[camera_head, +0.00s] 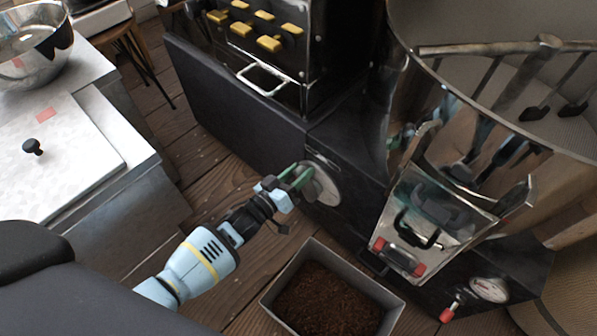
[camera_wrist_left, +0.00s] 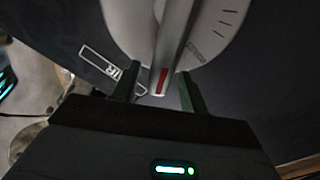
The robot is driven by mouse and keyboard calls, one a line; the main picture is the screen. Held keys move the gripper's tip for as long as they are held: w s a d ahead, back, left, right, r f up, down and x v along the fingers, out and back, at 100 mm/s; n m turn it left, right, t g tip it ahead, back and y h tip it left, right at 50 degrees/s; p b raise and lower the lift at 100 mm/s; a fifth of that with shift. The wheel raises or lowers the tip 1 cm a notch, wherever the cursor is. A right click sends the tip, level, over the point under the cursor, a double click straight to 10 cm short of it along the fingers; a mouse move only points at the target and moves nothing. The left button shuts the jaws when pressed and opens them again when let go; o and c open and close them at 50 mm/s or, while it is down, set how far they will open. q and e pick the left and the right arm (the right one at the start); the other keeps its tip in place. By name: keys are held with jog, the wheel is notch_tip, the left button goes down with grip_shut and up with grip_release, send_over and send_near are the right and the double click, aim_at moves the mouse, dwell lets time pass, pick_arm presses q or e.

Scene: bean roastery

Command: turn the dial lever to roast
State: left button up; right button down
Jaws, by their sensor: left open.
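The round pale dial plate (camera_head: 327,186) is on the front of the black machine base. In the left wrist view the dial plate (camera_wrist_left: 218,28) has tick marks and a grey block on its right side. The grey dial lever (camera_wrist_left: 174,45) with a red mark near its tip points down in that view, beside a white-outlined label (camera_wrist_left: 100,66) that is partly hidden. My left gripper (camera_head: 288,178) is at the dial; in the wrist view its open fingers (camera_wrist_left: 157,88) stand either side of the lever's tip. Contact cannot be told. The right gripper is not in view.
A bin of brown grounds (camera_head: 269,299) stands on the floor just below the left gripper. A glossy hopper door with red-ended catches (camera_head: 391,252) and a gauge (camera_head: 489,289) are to the right. A white-topped counter (camera_head: 95,150) is at the left, with bare wooden floor between.

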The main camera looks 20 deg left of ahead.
pick_arm(q)
jog(key=p+v, duration=0.2)
jog(key=v, duration=0.5)
jog(key=shift+s, duration=0.25)
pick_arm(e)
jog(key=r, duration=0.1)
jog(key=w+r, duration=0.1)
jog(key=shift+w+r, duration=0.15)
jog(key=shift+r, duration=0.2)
pick_arm(q)
jog(key=shift+a, duration=0.1)
